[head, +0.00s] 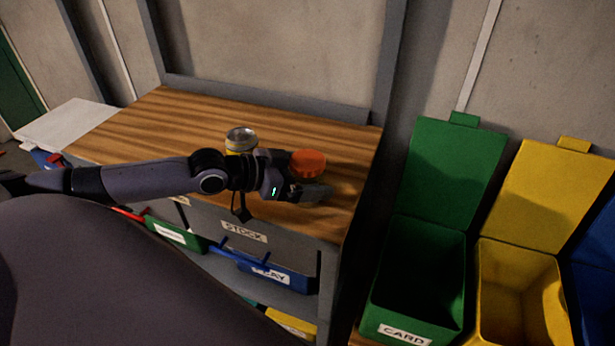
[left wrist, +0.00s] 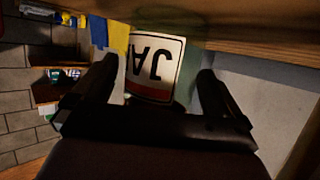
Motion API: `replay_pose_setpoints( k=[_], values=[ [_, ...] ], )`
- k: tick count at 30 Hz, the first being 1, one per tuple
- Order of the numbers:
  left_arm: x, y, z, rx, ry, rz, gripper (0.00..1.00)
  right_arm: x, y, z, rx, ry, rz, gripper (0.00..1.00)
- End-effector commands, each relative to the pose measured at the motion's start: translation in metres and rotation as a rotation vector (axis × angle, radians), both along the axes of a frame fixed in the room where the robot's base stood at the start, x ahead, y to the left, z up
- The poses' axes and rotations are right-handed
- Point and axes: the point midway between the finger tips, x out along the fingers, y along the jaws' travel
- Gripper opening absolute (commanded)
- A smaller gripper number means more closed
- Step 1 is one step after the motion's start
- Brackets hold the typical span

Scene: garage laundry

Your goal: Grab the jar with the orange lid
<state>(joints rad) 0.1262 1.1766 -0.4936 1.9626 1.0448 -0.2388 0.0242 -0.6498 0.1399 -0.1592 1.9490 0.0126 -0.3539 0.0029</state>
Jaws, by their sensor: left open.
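The jar with the orange lid (head: 307,163) stands on the wooden worktop (head: 190,118) near its right end. In the head view my left gripper (head: 300,190) is at the jar's near side and hides most of its body. In the left wrist view the jar's white label (left wrist: 155,68) appears upside down between the two spread fingers of my left gripper (left wrist: 157,72). The fingers are open, one on each side of the jar. I cannot tell whether either touches it. My right gripper is not in view.
A second jar with a silver lid (head: 241,136) stands behind my left wrist, left of the orange-lidded one. Open green (head: 425,265) and yellow (head: 520,280) bins stand right of the bench. Labelled trays, one blue (head: 270,275), sit below the worktop. The worktop's left part is clear.

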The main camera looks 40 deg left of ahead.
Motion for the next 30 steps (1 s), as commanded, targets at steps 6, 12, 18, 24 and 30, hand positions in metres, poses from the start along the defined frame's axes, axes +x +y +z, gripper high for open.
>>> replay_pose_setpoints(
  k=[6, 12, 18, 24, 30],
  values=[
    [0.000, 0.000, 0.000, 0.000, 0.000, 0.000, 0.74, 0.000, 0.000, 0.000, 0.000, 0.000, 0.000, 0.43],
    [0.000, 0.000, 0.001, -0.001, -0.002, 0.000, 0.40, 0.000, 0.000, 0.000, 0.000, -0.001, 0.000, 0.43],
    [0.000, 0.000, 0.002, -0.001, -0.002, 0.000, 0.40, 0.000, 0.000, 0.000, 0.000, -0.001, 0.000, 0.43],
    [0.001, 0.001, 0.017, 0.001, -0.004, 0.000, 0.40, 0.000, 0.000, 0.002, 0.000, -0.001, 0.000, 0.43],
    [0.000, 0.001, 0.057, 0.004, -0.007, -0.002, 0.40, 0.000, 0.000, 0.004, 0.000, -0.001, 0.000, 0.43]
  ],
)
